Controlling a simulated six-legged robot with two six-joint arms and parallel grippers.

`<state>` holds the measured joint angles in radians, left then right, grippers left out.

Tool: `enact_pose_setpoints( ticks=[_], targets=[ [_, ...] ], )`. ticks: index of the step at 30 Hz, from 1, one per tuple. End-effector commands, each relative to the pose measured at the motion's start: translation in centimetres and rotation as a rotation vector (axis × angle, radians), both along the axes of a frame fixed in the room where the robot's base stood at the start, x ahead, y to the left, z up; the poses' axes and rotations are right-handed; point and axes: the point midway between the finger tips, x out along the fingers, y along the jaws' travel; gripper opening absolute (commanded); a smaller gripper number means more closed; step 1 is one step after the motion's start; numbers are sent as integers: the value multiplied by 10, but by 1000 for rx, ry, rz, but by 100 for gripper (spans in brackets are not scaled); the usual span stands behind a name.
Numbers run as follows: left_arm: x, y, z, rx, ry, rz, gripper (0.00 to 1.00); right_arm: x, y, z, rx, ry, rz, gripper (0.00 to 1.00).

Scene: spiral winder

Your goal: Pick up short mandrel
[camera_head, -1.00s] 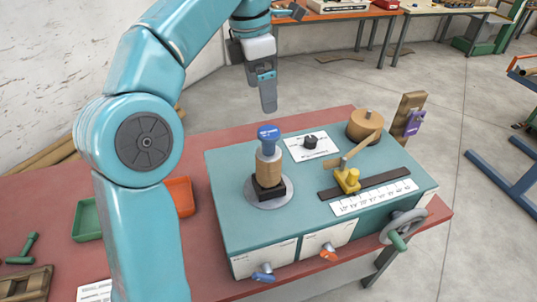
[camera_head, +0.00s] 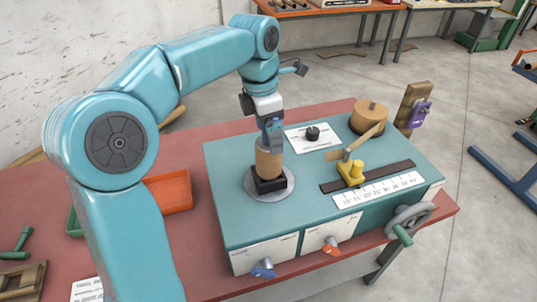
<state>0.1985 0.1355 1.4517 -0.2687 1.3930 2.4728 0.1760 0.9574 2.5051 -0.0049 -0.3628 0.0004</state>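A wooden cylinder (camera_head: 268,164), which I take to be the short mandrel, stands upright on a black square block (camera_head: 269,184) on a round grey plate. The plate is on top of the teal winder box. My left gripper (camera_head: 271,140) points down right over the cylinder's top. Its fingers overlap the blue knob there, and only a bit of blue shows beside them. I cannot tell if the fingers are closed on the knob. My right gripper is not in view.
A yellow guide (camera_head: 351,172) with a wooden arm stands right of the cylinder, near a black rail and printed scale (camera_head: 377,191). A black knob (camera_head: 312,133) and a wooden spool (camera_head: 369,117) are behind. A handwheel (camera_head: 410,219) is at front right. An orange tray (camera_head: 170,193) lies left.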

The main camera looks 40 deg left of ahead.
Motion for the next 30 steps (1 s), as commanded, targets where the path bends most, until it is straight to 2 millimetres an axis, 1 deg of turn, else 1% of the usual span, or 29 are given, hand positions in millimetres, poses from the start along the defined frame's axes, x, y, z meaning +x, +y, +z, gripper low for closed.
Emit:
enact_pose_setpoints(
  ticks=[1,4,11,12,14,15,17,18,20,21,27,30],
  targets=[
    [1,0,-8,-1,3,0,93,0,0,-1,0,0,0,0],
    [3,0,-17,0,0,0,93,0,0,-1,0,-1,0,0],
    [3,0,-19,1,0,0,93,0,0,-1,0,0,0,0],
    [3,0,-19,0,0,0,86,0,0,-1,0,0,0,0],
    [3,0,-19,0,0,0,67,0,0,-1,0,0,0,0],
    [3,0,-19,0,0,0,54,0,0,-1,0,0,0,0],
    [3,-1,-19,0,0,0,34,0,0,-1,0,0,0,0],
    [3,-1,-19,0,0,-1,21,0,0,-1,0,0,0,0],
    [3,-1,-19,0,0,-1,2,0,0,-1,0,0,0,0],
    [3,0,-18,0,-1,0,0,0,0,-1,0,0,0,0],
    [3,0,-18,0,-1,0,0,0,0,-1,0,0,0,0],
    [4,0,-14,0,-4,0,0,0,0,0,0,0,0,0]
  ],
)
